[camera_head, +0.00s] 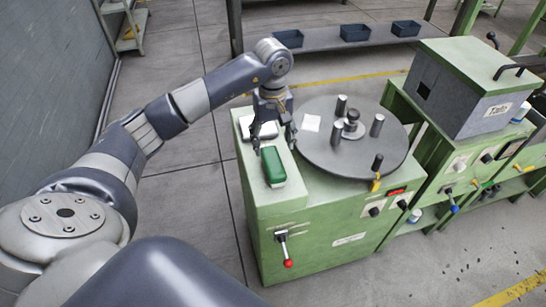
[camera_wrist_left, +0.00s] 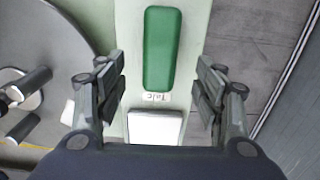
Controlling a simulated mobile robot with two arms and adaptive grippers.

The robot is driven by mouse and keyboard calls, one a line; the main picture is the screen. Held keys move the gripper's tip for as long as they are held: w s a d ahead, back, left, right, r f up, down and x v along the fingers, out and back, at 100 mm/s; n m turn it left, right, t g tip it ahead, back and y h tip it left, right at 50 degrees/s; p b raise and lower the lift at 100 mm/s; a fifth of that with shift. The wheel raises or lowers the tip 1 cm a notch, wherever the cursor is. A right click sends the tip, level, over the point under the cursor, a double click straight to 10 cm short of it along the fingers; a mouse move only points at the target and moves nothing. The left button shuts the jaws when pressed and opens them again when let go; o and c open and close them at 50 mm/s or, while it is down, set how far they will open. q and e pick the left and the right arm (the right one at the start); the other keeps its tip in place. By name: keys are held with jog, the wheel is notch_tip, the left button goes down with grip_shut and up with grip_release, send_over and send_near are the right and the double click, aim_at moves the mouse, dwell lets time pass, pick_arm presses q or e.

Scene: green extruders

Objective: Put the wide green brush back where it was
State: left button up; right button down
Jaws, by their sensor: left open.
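The wide green brush (camera_head: 273,166) lies on the pale green top of the machine, left of the round turntable. It also shows in the left wrist view (camera_wrist_left: 162,48), lying lengthwise on the narrow ledge. My left gripper (camera_head: 272,142) is above the ledge, just behind the brush in the head view. In the left wrist view my left gripper (camera_wrist_left: 161,88) has its fingers wide apart with nothing between them. My right gripper is not in view.
The dark turntable (camera_head: 318,160) with several upright metal posts stands right of the ledge. A grey box (camera_head: 470,85) is on the machine at right. A lever with a red knob (camera_head: 287,262) sticks out in front. Blue bins (camera_head: 355,32) sit on a back shelf.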

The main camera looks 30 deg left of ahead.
pick_arm(q)
jog(key=shift+r, duration=1.75)
